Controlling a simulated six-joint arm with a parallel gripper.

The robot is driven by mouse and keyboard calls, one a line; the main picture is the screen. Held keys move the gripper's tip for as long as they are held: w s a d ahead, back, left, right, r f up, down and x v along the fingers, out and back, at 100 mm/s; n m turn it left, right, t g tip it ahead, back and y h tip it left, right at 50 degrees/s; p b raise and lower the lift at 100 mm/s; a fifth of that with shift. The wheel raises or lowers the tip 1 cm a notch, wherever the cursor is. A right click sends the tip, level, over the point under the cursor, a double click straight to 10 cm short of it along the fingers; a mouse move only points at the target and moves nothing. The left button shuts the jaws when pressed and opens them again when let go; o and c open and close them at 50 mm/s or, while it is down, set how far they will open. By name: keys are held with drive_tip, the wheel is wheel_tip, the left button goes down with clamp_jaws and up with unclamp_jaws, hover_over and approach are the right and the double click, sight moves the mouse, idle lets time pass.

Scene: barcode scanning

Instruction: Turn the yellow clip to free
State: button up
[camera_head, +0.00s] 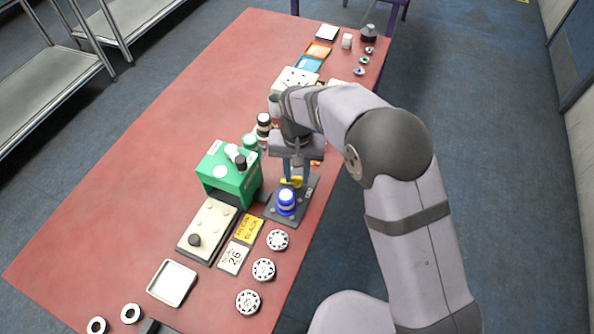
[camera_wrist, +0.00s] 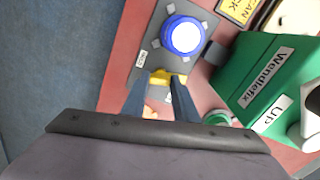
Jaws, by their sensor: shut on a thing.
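The yellow clip (camera_head: 291,181) sits on a dark grey plate (camera_head: 271,212), just behind a blue round part with a pale top (camera_head: 286,201). In the wrist view the yellow clip (camera_wrist: 168,78) lies between the fingertips of my gripper (camera_wrist: 162,84). My gripper (camera_head: 291,178) points down over the plate and is shut on the clip. The blue round part (camera_wrist: 182,34) stands beyond the fingertips in the wrist view. A small label on the plate is too small to read. The fingers hide part of the clip.
A green box (camera_head: 229,174) labelled Wendlefix stands close on the left of the plate. Jars (camera_head: 263,124) stand behind it. Several white round discs (camera_head: 264,269) and a yellow sign (camera_head: 248,229) lie in front. A white tray (camera_head: 172,283) lies at the front left. The left side of the red table (camera_head: 130,185) is clear.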

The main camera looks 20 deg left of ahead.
sight(297, 177)
drive_tip(key=shift+m, duration=1.6)
drive_tip(key=o, duration=1.1)
drive_tip(key=shift+c, duration=0.2)
drive_tip(key=shift+r+b, duration=0.55)
drive_tip(key=shift+r, duration=3.2)
